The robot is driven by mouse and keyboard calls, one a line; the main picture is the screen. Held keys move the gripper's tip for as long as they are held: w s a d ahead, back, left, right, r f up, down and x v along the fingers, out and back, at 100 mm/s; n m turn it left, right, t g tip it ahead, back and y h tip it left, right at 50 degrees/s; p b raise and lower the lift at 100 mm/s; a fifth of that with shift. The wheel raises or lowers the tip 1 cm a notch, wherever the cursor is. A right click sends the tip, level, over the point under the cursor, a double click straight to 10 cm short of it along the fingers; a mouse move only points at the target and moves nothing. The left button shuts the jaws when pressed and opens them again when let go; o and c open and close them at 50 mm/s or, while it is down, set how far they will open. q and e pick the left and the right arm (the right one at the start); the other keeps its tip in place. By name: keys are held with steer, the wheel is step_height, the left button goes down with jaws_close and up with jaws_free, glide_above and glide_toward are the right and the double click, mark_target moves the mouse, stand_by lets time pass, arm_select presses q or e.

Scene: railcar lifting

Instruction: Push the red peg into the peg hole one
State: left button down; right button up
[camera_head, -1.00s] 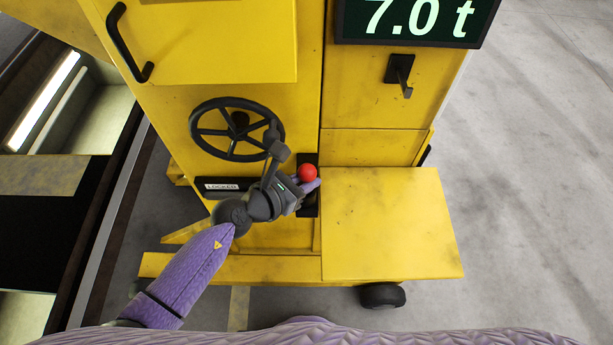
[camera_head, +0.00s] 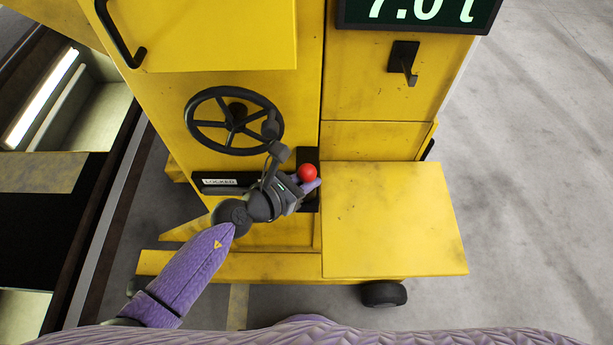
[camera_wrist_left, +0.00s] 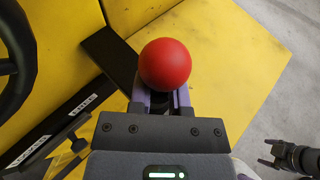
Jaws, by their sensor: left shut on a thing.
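The red peg shows as a red ball-shaped knob (camera_head: 308,173) at the black plate (camera_head: 306,157) on the yellow machine front. It also shows in the left wrist view as a red ball (camera_wrist_left: 165,64) between the fingers. My left gripper (camera_head: 309,184) comes in from the left and is shut on the peg just below the knob. The peg's shaft and the hole are hidden behind the knob and the fingers. In the left wrist view, a dark gripper-like part (camera_wrist_left: 290,157) at the lower right may be my right one; its jaw state is unclear.
A black handwheel (camera_head: 235,121) is just left above my left gripper. A label plate reading LOCKED (camera_head: 221,182) is beside my wrist. A yellow platform (camera_head: 390,220) juts out at right. A black hook (camera_head: 404,62) and a display (camera_head: 418,14) are above.

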arm_select(q)
steer(key=c, duration=0.5)
jaws_free()
steer(key=shift+f, duration=0.1)
steer(key=shift+a, duration=0.1)
steer(key=p+v, duration=0.1)
steer(key=v, duration=0.9)
steer(key=shift+p, duration=0.35)
steer(key=shift+f, duration=0.1)
